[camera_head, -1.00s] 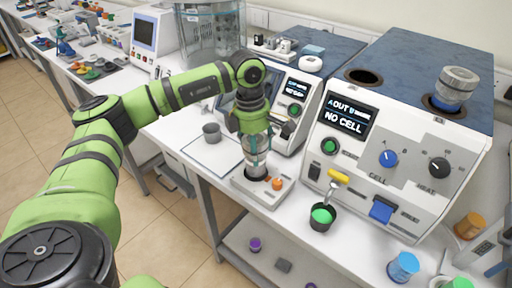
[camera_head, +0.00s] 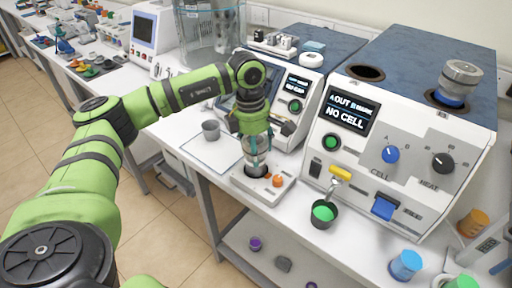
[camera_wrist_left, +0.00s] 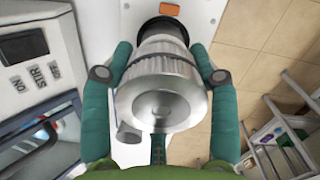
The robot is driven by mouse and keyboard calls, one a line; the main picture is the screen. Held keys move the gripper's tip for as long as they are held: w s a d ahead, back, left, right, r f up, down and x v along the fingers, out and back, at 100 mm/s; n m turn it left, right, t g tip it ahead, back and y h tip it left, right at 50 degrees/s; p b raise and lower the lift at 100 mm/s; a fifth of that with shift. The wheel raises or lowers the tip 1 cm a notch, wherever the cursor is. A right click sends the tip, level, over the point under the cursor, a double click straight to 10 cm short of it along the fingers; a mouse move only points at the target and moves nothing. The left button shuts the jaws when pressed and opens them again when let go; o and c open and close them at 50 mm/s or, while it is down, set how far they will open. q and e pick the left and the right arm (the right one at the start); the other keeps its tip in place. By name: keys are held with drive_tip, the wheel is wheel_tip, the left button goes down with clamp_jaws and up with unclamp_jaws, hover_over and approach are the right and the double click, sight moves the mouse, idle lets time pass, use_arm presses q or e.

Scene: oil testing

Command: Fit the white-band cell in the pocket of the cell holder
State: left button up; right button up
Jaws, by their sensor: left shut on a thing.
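My left gripper (camera_head: 257,152) points down over the white cell holder (camera_head: 242,184) and is shut on a cell. In the left wrist view the two green fingers (camera_wrist_left: 160,80) clasp the sides of the cell (camera_wrist_left: 158,105), whose ribbed grey metal cap faces the camera. Its band colour is hidden, so I cannot tell if it is white. The cell holder's dark round pocket (camera_wrist_left: 165,24) shows just beyond the cell, partly covered by it. The cell looks upright and lined up close to the pocket; I cannot tell how deep it sits. My right gripper is out of view.
A tester reading "NO CELL" (camera_head: 347,112) stands to the right, with a blue-banded cell (camera_head: 453,97) on top. A dark cup with green content (camera_head: 323,213) and a grey cup (camera_head: 211,130) stand nearby.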

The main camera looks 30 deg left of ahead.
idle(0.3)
use_arm(q)
drive_tip(key=shift+f+b, duration=0.6)
drive_tip(key=shift+f, duration=0.1)
drive_tip(key=o, duration=1.4)
drive_tip(key=shift+o, duration=1)
drive_tip(key=r, duration=0.8)
drive_tip(key=a+r, duration=0.1)
drive_tip(key=r, duration=0.3)
drive_tip(key=shift+s, duration=0.25)
